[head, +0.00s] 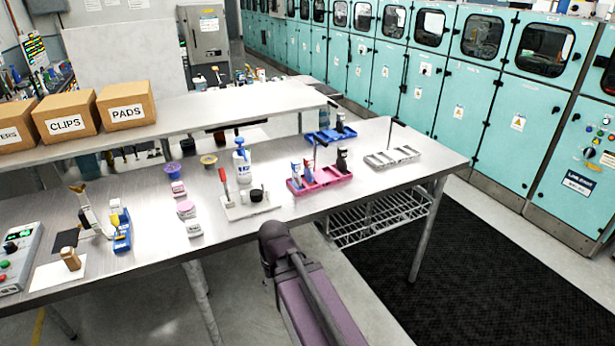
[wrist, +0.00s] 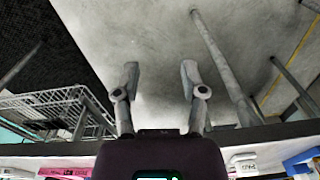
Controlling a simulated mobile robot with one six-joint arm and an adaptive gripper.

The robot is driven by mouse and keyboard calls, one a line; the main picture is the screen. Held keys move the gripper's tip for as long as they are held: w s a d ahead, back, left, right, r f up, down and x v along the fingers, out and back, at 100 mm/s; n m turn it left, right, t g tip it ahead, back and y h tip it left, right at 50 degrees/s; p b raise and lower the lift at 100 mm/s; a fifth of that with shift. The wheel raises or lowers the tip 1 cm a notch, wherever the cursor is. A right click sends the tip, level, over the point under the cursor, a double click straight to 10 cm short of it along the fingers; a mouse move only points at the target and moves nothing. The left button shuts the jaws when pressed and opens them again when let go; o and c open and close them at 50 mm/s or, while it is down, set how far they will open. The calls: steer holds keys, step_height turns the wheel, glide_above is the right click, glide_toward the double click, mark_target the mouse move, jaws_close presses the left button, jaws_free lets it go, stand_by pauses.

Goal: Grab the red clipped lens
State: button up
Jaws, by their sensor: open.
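I cannot make out a red clipped lens for certain in either view. In the head view a pink tray (head: 327,181) on the steel table holds small bottles, and a blue tray (head: 320,137) and a grey tray (head: 380,161) lie behind and to its right. A red-handled upright tool (head: 223,179) stands on a pale holder left of the pink tray. My gripper (wrist: 160,75) is open and empty in the wrist view, with floor and table legs beyond its fingers. In the head view my arm is at the table's front edge and my gripper's fingers cannot be made out.
The table (head: 140,258) carries a white-and-blue bottle (head: 242,162), small pots and a control box (head: 18,256) at the left. A raised shelf (head: 215,117) holds cardboard boxes (head: 126,104). A wire rack (head: 380,220) hangs under the table's right part. Table surface between the items is bare.

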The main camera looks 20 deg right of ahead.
mark_target(311, 170)
steer(key=w+d+r+m+t+y, duration=0.1)
steer(key=w+d+r+m+t, duration=0.1)
steer(key=w+d+m, duration=0.4)
steer(key=w+d+r+m+t+y, duration=0.1)
steer(key=w+d+r+m+t, duration=0.2)
steer(key=w+d+m, duration=0.3)
steer(key=w+d+r+m+t+y, duration=0.1)
steer(key=w+d+r+m+t, duration=0.2)
steer(key=w+d+m, duration=0.3)
steer(key=shift+w+m+t, duration=0.45)
steer(key=shift+w+m, duration=1)
steer(key=shift+m, duration=0.15)
steer(key=shift+w+m+t, duration=0.45)
steer(key=shift+w+m, duration=1)
steer(key=shift+m, duration=0.15)
steer(key=w+d+r+m+t+h, duration=0.1)
steer(key=w+d+r+m, duration=0.1)
steer(key=d+m, duration=0.3)
steer(key=w+d+r+m+t, duration=0.2)
steer(key=d+m, duration=0.2)
steer(key=d, duration=0.2)
steer(key=shift+m+t+h+p, duration=0.3)
steer(key=shift+m+h+p, duration=0.05)
steer(key=shift+m+h, duration=0.05)
steer(key=shift+w, duration=0.1)
